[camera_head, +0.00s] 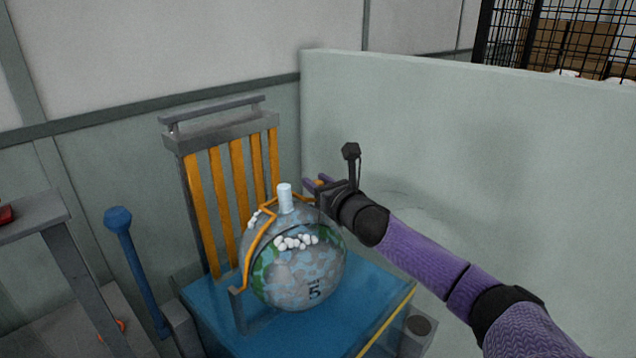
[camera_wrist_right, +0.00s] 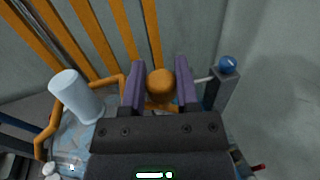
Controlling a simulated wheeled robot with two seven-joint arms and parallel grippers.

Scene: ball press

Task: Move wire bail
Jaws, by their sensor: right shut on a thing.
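The wire bail (camera_head: 249,252) is an orange bent rod that runs over the left side of a round, grey-blue mottled ball (camera_head: 295,265) marked 5. In the right wrist view, the bail (camera_wrist_right: 53,122) bends past a pale cylinder (camera_wrist_right: 75,95) toward an orange knob (camera_wrist_right: 160,84). My right gripper (camera_head: 314,183) is at the ball's upper right, shut on this knob. In the right wrist view, the purple fingers (camera_wrist_right: 160,86) stand on both sides of the knob. The bail's far side is hidden behind the ball and my gripper. My left gripper is not in view.
The ball sits on a blue base (camera_head: 345,325) before a rack of orange slats (camera_head: 236,175). A blue-knobbed lever (camera_head: 135,260) stands at left, beside a grey table (camera_head: 35,215). A pale partition (camera_head: 480,150) stands close behind my right arm.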

